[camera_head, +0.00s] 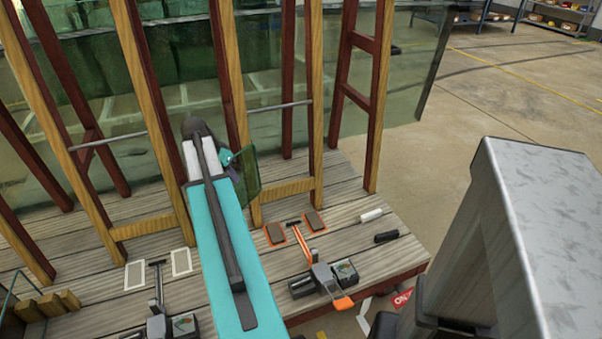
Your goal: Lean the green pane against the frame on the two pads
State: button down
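A small green pane (248,178) stands upright and turned in the air at the far end of my teal arm, in front of a wooden post. My gripper (230,158) is at its left edge and appears shut on it; the fingers are mostly hidden by my arm. Two brown pads with orange outlines, a left pad (275,234) and a right pad (314,222), lie on the deck at the foot of the frame (317,110). The pane is above and left of them, apart from them. Nothing rests on either pad.
An orange-handled clamp-like tool (326,280) lies in front of the pads. A white cylinder (371,215) and a black one (386,237) lie right. Two white-outlined pads (135,275) lie left. Large glass sheets (415,70) stand behind the frame. A thin bar (280,106) crosses it.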

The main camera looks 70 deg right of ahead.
jog(key=s+d+f+m+g+y, duration=0.1)
jog(key=s+d+m, duration=0.2)
jog(key=s+d, duration=0.3)
jog(key=s+d+f+m+g+y, duration=0.1)
jog(key=s+d+m, duration=0.3)
jog(key=s, duration=1.1)
jog(key=shift+d+f+b, duration=0.3)
jog(key=shift+d+f, duration=0.5)
jog(key=shift+d, duration=0.85)
jog(key=shift+w+d+f, duration=0.1)
jog(key=shift+w+f, duration=0.05)
jog(key=w+d+f+b, duration=0.3)
jog(key=d+f+b, duration=0.1)
jog(key=f, duration=0.3)
jog(key=w+d+f+b, duration=0.3)
jog(key=d+f+b, duration=0.1)
jog(key=f, duration=0.4)
jog(key=shift+w+f+g, duration=0.15)
jog(key=shift+w+g, duration=0.15)
dwell(0.4)
